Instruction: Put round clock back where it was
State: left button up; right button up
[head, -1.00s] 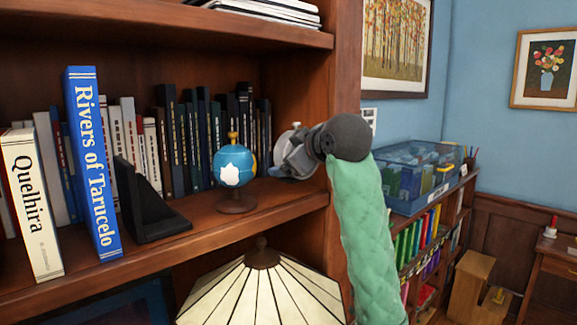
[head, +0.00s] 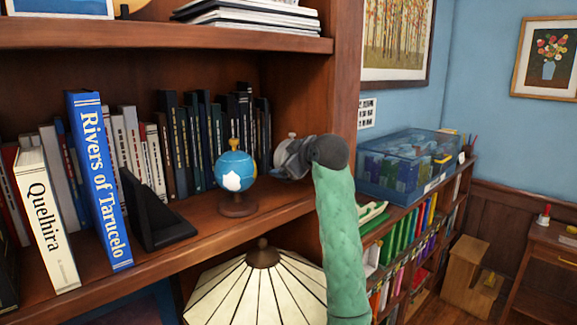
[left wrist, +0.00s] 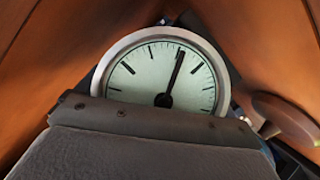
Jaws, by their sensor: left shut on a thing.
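The round clock (left wrist: 160,75) has a pale face, black hands and a silver rim. It shows upright in the left wrist view, its lower part hidden behind my left gripper (left wrist: 160,120). In the head view only an edge of the clock (head: 284,143) shows past my left gripper (head: 283,158), which is shut on it. The clock is at the right end of the bookcase shelf (head: 285,203), right of the small blue globe (head: 236,172). Whether its base touches the shelf is hidden. My right gripper is not in view.
Dark books (head: 205,135) stand behind the globe. A black bookend (head: 155,215) and the blue book (head: 100,180) stand to the left. The bookcase's side panel (head: 342,90) is close on the right. A lampshade (head: 262,285) is below the shelf.

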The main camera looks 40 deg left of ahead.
pick_arm(q)
jog(key=shift+f, duration=0.3)
jog(key=shift+f+p, duration=0.9)
jog(key=shift+p, duration=0.05)
jog(key=shift+w+a+f+p, duration=0.1)
jog(key=shift+f+p, duration=0.3)
jog(key=shift+p, duration=0.2)
jog(key=shift+a+f, duration=0.1)
jog(key=shift+f, duration=0.2)
jog(key=shift+f, duration=0.15)
jog(key=o, duration=1)
